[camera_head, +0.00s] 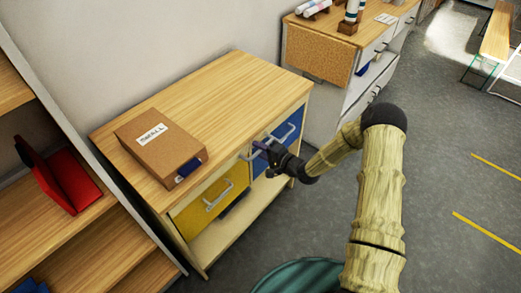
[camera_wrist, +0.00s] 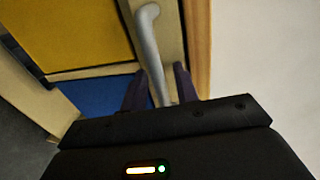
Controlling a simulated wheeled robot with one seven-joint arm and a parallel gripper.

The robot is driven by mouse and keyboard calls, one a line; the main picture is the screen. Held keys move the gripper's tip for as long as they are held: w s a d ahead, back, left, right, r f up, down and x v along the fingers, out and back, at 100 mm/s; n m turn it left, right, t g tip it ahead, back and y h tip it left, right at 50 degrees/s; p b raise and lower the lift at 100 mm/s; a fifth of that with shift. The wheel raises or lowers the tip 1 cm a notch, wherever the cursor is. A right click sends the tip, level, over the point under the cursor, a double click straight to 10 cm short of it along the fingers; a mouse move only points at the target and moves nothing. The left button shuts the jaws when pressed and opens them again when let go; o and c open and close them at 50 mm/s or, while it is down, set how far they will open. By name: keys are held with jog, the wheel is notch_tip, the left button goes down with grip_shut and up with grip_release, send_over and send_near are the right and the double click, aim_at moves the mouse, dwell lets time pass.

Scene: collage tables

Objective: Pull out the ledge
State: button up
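The wooden cabinet (camera_head: 225,88) has a pale strip under its top, above a yellow drawer (camera_head: 190,214) and a blue drawer (camera_head: 290,150). The strip, which looks like the ledge front (camera_wrist: 172,28), carries a grey bar handle (camera_head: 285,132). In the wrist view, the handle (camera_wrist: 150,40) runs down between my two dark fingers (camera_wrist: 160,85). Slim gaps seem to show beside the bar, so my gripper looks open around it. Contact at the fingertips is hard to see.
A brown box (camera_head: 160,145) with a white label lies on the cabinet top. The yellow drawer has its own grey handle (camera_head: 218,197). A shelf with a red object (camera_head: 72,178) stands at left. Another cabinet (camera_head: 320,52) stands behind. Grey floor (camera_head: 450,170) is free at right.

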grip_shut()
